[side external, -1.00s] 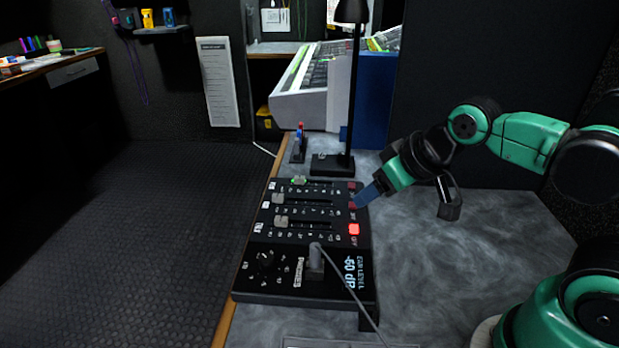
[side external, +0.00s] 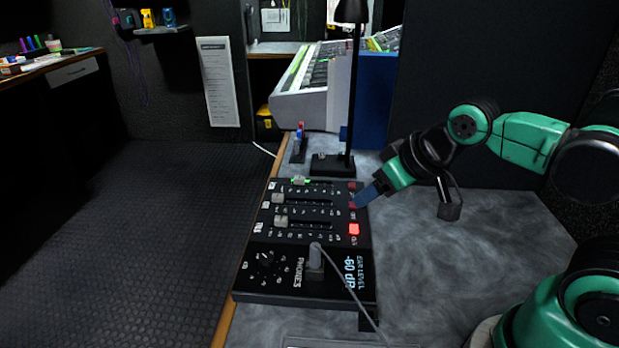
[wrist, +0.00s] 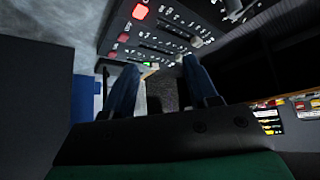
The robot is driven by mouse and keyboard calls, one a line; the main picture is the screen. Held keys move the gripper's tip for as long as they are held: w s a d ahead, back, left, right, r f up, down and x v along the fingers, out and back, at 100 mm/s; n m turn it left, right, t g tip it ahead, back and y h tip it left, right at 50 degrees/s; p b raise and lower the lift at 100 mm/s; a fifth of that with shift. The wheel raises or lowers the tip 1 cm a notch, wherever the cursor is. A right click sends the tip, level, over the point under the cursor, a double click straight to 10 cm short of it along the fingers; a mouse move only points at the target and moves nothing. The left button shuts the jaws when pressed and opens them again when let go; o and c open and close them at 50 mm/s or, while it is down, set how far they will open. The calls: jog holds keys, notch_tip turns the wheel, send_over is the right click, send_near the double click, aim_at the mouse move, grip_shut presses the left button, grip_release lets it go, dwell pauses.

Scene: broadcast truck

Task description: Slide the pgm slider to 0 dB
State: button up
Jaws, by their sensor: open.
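A black mixer panel (side external: 305,283) lies on the grey counter, with three slider rows. The row labels are too small to tell which is pgm. A display (side external: 350,272) reads -60 dB. My gripper (side external: 366,197) is at the panel's right edge, beside the dark red buttons; I cannot tell whether it touches. In the wrist view, my gripper (wrist: 160,80) has its two blue fingers apart, with nothing held between them.
A red-lit button (side external: 354,229) is on the panel's right. A black lamp (side external: 345,110) stands behind the panel, near a large console (side external: 310,100). The counter right of the panel (side external: 430,270) is mostly clear.

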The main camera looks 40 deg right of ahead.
jog(key=n+g+y, duration=0.3)
jog(key=n+g, duration=0.1)
jog(key=n, duration=0.5)
send_over(300, 177)
jog(key=s+d, duration=0.2)
jog(key=f, duration=0.4)
jog(key=shift+s+a+f, duration=0.1)
jog(key=shift+s+a, duration=0.1)
jog(key=shift+w+f, duration=0.3)
jog(key=shift+f, duration=0.35)
jog(key=x, duration=0.5)
